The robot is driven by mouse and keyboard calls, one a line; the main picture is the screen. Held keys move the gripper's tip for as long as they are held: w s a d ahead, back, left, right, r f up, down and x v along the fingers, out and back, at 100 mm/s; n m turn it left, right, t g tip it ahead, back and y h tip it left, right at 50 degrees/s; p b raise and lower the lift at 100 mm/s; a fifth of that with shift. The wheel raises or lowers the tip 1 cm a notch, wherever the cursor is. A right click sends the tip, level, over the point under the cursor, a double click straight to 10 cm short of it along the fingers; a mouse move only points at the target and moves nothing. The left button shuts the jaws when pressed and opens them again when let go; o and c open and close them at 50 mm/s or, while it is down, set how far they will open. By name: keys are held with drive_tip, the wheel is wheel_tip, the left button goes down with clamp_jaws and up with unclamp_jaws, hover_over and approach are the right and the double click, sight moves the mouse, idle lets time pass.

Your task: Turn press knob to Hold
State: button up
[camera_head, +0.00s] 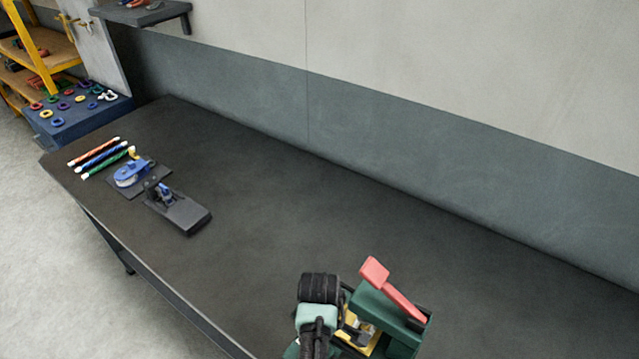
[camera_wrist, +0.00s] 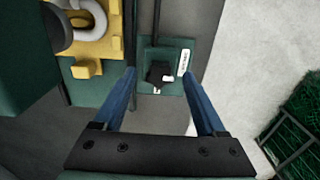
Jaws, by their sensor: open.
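The press is a green machine with a red lever (camera_head: 390,288) at the lower right of the head view. In the wrist view, a black knob (camera_wrist: 157,74) with a small white mark sits on a green panel (camera_wrist: 174,105). A white label (camera_wrist: 184,62) is beside the knob; its lettering is too small to read. My gripper (camera_wrist: 159,73) has its two blue fingers spread, one on each side of the knob in the picture. The gap in depth between fingertips and knob cannot be judged. In the head view I cannot make out my fingers or the knob.
Yellow press parts (camera_wrist: 92,48) with a grey metal ring (camera_wrist: 88,16) lie left of the knob. Green netting (camera_wrist: 300,110) in a dark frame is at the right. The dark bench (camera_head: 280,200) is clear in the middle; splicing tools (camera_head: 180,212) and rope pieces lie far left.

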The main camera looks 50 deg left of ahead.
drive_tip(key=shift+f, duration=0.15)
clamp_jaws()
idle(0.4)
